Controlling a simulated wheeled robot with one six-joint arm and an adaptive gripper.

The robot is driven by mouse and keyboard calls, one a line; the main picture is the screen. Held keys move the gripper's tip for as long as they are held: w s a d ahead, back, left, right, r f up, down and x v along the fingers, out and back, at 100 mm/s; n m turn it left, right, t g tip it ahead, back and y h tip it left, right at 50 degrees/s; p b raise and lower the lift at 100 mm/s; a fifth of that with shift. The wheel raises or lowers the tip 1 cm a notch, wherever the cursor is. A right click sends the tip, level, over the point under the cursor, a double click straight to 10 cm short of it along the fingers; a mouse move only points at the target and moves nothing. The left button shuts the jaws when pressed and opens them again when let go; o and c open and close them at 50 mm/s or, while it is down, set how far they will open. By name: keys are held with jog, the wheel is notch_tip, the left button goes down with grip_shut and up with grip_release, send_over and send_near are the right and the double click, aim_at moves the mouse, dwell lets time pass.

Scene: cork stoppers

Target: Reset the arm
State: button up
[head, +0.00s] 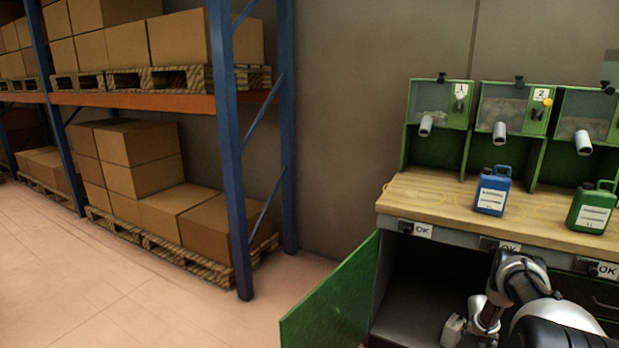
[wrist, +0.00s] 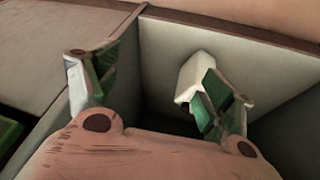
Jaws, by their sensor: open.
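My gripper (wrist: 150,88) is open in the wrist view, its two green-and-white fingers spread wide with nothing between them. A small white container (wrist: 197,78) is inside the cabinet, just behind the right finger, which covers part of it. I cannot tell whether they touch. In the head view my arm reaches low into the open cabinet (head: 408,300) under the workbench. The white container also shows in the head view (head: 453,330), beside the end of my arm; my fingers are hard to make out there.
The open green cabinet door (head: 335,305) sticks out at the left of the opening. On the wooden worktop (head: 430,196) stand a blue canister (head: 492,191) and a green canister (head: 592,207), below several dispensers. A pallet rack (head: 228,150) with boxes stands left; the floor between is clear.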

jog(key=s+r+n+g, duration=0.3)
jog(key=s+g, duration=0.1)
jog(key=s, duration=0.9)
jog(key=s+a+r+n+g, duration=0.1)
jog(key=a+r, duration=0.1)
jog(key=r, duration=1)
jog(key=s+a+r+g+y, duration=0.1)
jog(key=s+a+r, duration=0.15)
jog(key=r, duration=0.95)
jog(key=a+r+n+g, duration=0.1)
jog(key=a+r, duration=0.1)
jog(key=r, duration=0.9)
jog(key=s+a+r+n+t+y, duration=0.1)
jog(key=s+a+r+t, duration=0.2)
jog(key=s+a+r, duration=0.4)
jog(key=s+a+r+n+t+y, duration=0.1)
jog(key=s+a+r+t, duration=0.2)
jog(key=s+a+r, duration=0.4)
jog(key=s+a+r+n+t+y, duration=0.1)
jog(key=s+a+r+t, duration=0.2)
jog(key=a+r, duration=1.2)
jog(key=v, duration=0.8)
jog(key=shift+s+a, duration=0.3)
jog(key=shift+s, duration=0.1)
